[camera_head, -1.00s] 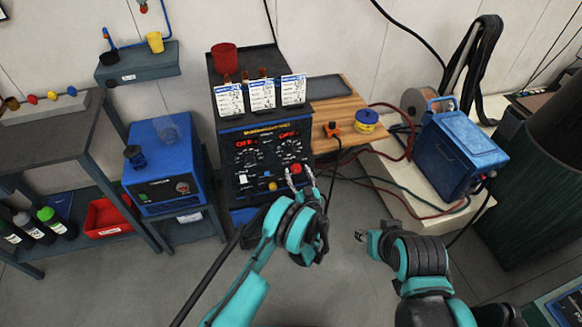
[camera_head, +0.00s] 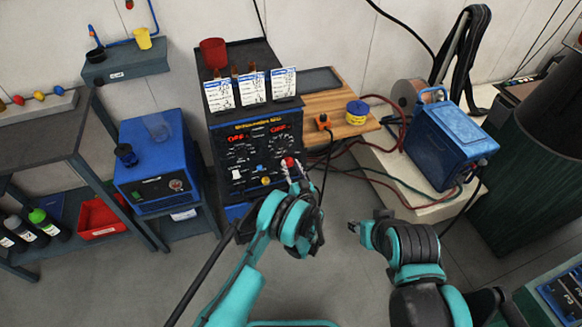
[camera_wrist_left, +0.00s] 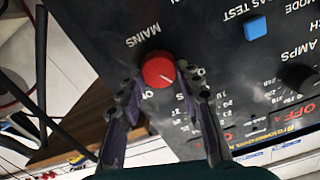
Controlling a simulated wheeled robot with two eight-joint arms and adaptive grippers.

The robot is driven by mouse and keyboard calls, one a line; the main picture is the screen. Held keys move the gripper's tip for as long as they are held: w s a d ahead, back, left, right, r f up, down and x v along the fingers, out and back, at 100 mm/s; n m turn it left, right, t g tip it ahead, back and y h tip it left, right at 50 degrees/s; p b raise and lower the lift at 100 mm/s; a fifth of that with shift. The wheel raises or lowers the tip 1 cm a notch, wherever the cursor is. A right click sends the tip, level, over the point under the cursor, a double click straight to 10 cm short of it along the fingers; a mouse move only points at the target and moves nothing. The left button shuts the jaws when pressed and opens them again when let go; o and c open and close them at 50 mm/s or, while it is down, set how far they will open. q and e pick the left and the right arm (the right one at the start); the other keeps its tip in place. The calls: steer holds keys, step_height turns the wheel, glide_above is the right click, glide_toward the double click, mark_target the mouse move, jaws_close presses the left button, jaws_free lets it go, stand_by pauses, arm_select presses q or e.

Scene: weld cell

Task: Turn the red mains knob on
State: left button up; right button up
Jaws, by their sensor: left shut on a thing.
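The red mains knob (camera_head: 289,162) is on the lower right of the blue and black welder's front panel (camera_head: 257,150). In the left wrist view the knob (camera_wrist_left: 158,70) sits below the upside-down MAINS label, and its pale mark points to the lower right. My left gripper (camera_head: 293,184) reaches the panel from below. In the left wrist view its two fingertips (camera_wrist_left: 161,88) are closed on either side of the knob. Red displays that look like OFF are lit on the panel. My right gripper (camera_head: 354,227) is away from the panel, small and dark; its jaws are unclear.
A blue gas-test switch (camera_wrist_left: 256,28) and a black knob (camera_wrist_left: 299,76) are near the mains knob. Three cards (camera_head: 251,88) stand on the welder. A wooden bench (camera_head: 345,113) with an orange clamp (camera_head: 323,121) is to the right. Open floor lies below.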

arm_select(q)
steer(key=o, duration=1.2)
steer(key=shift+c, duration=0.2)
